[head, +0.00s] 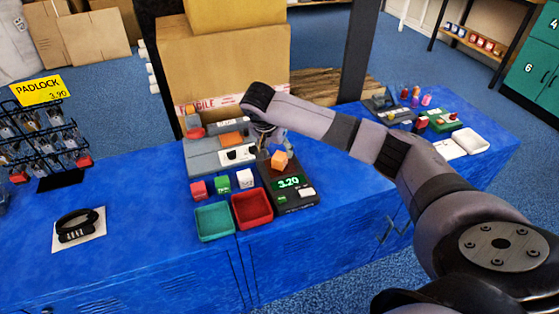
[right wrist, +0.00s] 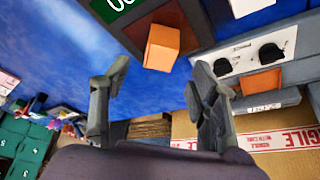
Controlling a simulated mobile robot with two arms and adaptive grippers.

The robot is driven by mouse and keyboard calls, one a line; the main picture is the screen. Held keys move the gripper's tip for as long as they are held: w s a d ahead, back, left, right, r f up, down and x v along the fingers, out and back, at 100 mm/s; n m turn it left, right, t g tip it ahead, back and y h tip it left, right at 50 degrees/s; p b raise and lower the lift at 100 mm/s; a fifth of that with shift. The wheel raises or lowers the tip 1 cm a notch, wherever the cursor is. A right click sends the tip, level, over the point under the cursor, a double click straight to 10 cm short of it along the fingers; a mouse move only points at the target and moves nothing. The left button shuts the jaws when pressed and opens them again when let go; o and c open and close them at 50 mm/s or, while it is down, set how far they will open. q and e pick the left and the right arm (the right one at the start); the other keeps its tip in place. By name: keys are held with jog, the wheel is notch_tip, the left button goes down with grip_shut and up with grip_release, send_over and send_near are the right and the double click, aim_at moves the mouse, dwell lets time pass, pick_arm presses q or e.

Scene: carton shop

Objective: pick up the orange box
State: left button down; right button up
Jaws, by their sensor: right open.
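In the right wrist view the orange box (right wrist: 161,47) sits beyond my fingertips, near the top middle, on the scale's dark plate. My right gripper (right wrist: 153,88) is open and empty, its two fingers spread with the box just beyond the gap between them. In the head view my right gripper (head: 268,137) is just behind and above the box, partly hidden by its own wrist. My left gripper is not in view.
Red (head: 199,188), green (head: 223,183) and white cubes (head: 245,178) stand left of the scale. Teal (head: 214,222) and red trays (head: 252,209) lie in front. A grey device with knobs (head: 236,155) is close by on the left. Large cartons (head: 225,70) stand behind.

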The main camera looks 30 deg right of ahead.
aim_at(280, 156)
jog(key=shift+x, duration=1)
jog(key=x, duration=0.3)
jog(key=shift+d+f, duration=0.1)
jog(key=shift+f, duration=0.2)
jog(key=shift+w+f, duration=0.15)
jog(key=shift+f, duration=0.15)
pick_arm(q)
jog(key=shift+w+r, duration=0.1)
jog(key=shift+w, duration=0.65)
pick_arm(e)
grip_shut()
